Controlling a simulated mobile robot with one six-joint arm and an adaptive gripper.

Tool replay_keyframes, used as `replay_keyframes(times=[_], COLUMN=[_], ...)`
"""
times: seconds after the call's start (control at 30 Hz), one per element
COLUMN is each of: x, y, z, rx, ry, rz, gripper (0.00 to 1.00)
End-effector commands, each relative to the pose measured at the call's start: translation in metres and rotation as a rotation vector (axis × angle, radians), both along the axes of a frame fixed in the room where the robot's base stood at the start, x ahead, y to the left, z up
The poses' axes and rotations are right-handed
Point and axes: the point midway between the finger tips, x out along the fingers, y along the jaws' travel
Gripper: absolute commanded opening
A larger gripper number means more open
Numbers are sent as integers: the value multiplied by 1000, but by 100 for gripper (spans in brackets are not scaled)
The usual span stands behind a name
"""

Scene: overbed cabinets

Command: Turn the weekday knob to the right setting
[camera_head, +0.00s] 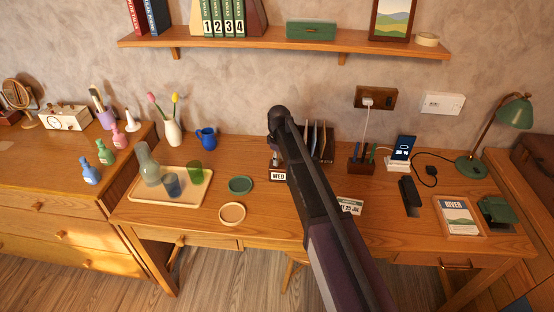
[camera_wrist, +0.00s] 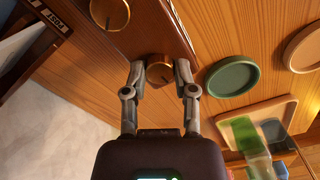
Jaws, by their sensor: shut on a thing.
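The wooden calendar block (camera_head: 278,176) stands on the desk. Its left window reads WED; my arm hides the rest of its front. My gripper (camera_wrist: 159,76) is shut on the knob nearer the green dish, the weekday knob (camera_wrist: 159,68), with one finger on each side. A thin pointer line shows on this knob. The other knob (camera_wrist: 110,12) is free, at the top edge. A white date card (camera_head: 350,205), partly behind my arm, seems to read 23 JUL.
A green dish (camera_head: 240,185) and a tan dish (camera_head: 232,213) lie left of the block. A tray (camera_head: 160,196) with glasses is further left. A letter rack (camera_head: 328,146) stands close on the right. A shelf (camera_head: 290,39) hangs above. The desk front is mostly clear.

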Motion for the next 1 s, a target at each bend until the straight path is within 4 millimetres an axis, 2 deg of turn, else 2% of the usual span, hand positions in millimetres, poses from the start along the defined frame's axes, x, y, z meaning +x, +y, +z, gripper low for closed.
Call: replay_keyframes(times=[0.7, 1.0], x=[0, 0], y=[-2, -2], z=[0, 0], rx=[-5, -4], ry=[0, 0], rz=[-509, -616], gripper=[0, 0])
